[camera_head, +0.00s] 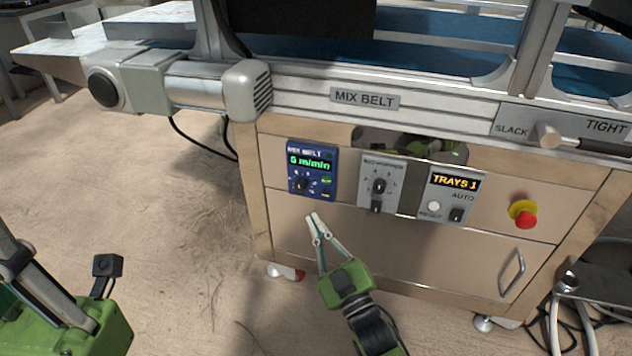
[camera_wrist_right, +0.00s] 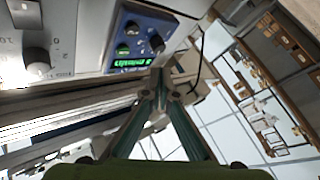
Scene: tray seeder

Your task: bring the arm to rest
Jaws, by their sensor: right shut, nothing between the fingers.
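My right gripper (camera_head: 315,226) is shut and empty. It is in front of the cabinet front, just below the blue mix belt panel (camera_head: 311,172), which reads "6 m/min". In the right wrist view the shut fingertips (camera_wrist_right: 160,82) appear close below the blue panel (camera_wrist_right: 140,42); whether they touch it cannot be told. My left arm's green part (camera_head: 75,325) shows at the lower left, but its fingers are not in view.
The cabinet also carries a grey knob panel (camera_head: 380,184), a trays counter panel (camera_head: 450,194) reading "TRAYS 1", and a red stop button (camera_head: 524,215). A handle (camera_head: 512,272) sticks out at lower right. The floor (camera_head: 170,230) left of the cabinet is clear.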

